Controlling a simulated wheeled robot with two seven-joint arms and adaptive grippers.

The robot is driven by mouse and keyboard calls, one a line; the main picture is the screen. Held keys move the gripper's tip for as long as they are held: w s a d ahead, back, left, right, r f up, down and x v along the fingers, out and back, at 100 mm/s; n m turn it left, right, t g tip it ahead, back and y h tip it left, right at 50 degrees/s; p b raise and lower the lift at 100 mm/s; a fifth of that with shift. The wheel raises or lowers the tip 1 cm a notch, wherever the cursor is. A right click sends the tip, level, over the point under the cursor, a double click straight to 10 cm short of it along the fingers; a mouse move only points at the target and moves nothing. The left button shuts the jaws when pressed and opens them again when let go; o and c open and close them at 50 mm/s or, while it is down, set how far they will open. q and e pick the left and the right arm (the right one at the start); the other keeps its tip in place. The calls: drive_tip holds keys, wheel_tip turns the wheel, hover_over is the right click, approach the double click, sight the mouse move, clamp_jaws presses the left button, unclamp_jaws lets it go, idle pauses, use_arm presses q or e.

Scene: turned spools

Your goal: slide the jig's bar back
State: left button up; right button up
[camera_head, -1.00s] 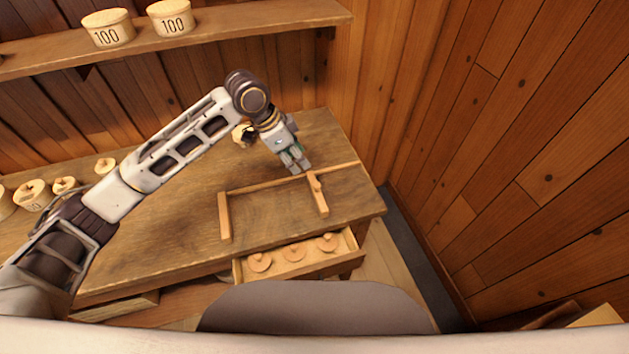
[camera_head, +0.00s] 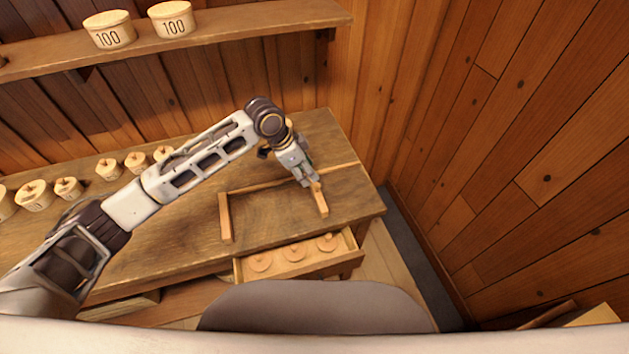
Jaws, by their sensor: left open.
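The wooden jig (camera_head: 226,218) lies on the workbench, with a long thin rail at the back and a fixed piece at its left end. The jig's bar (camera_head: 321,203) runs forward from the rail on the right side. My left gripper (camera_head: 312,184) is open at the back end of the bar, around or just above its small knob. The fingers hide most of that knob, so I cannot tell whether they touch it. My right gripper is not in view.
An open drawer (camera_head: 243,271) under the bench's front edge holds several round wooden pieces. Several small tubs (camera_head: 108,170) stand at the bench's back left. Two tubs marked 100 (camera_head: 172,20) stand on the shelf. The bench inside the jig is clear.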

sight(317, 185)
use_arm(q)
drive_tip(key=shift+p+x, duration=0.3)
drive_tip(key=shift+x, duration=3.3)
clamp_jaws()
